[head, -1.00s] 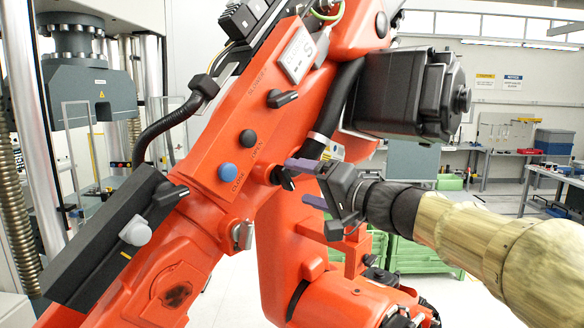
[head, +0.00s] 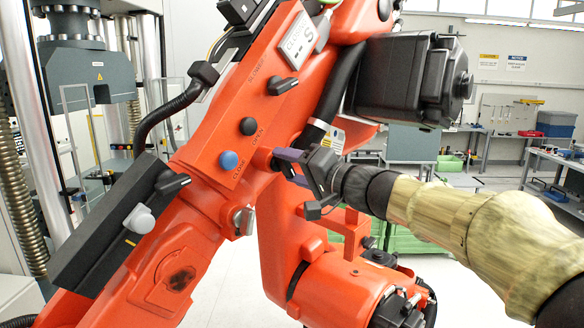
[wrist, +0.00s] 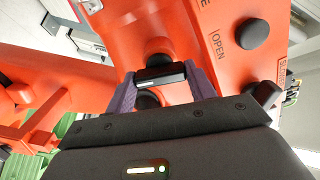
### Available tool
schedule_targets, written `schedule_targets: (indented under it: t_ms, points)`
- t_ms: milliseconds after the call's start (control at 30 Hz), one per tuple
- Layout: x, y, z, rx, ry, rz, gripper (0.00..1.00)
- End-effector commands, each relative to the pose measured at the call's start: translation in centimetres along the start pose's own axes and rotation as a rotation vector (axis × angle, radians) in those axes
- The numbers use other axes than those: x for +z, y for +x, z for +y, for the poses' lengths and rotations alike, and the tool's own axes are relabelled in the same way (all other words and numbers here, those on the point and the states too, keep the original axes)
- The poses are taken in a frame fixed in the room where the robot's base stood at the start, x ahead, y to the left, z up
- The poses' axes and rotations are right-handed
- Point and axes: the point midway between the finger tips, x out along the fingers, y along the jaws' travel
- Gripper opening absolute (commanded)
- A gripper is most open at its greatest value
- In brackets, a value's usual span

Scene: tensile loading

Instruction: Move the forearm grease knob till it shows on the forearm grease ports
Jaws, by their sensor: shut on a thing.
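A black knob with a bar-shaped grip (wrist: 161,74) sits on the orange arm's side and is held between my gripper's purple fingers (wrist: 163,88) in the wrist view. I take it as the forearm grease knob; no label for it is readable. In the head view my gripper (head: 292,168) is at the orange arm's right edge, shut on this knob, which its fingers mostly hide. The bar lies nearly level in the wrist view, with a pale line on its face. I cannot make out any grease ports marking.
The orange arm (head: 205,200) carries a blue CLOSE button (head: 228,160), a black OPEN button (head: 248,126) and black levers (head: 283,86). A large black motor (head: 405,82) juts out above my gripper. A testing machine (head: 82,72) stands at left, with benches behind at right.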

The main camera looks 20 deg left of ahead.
Motion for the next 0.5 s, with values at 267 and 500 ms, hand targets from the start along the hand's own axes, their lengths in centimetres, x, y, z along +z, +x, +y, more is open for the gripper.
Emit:
schedule_targets:
  t_ms: [267,500]
  points:
    - [0.07,-0.05,0.26,0.002,0.052,0.002,0.32]
    - [0.14,-0.08,0.45,0.002,0.182,0.003,0.32]
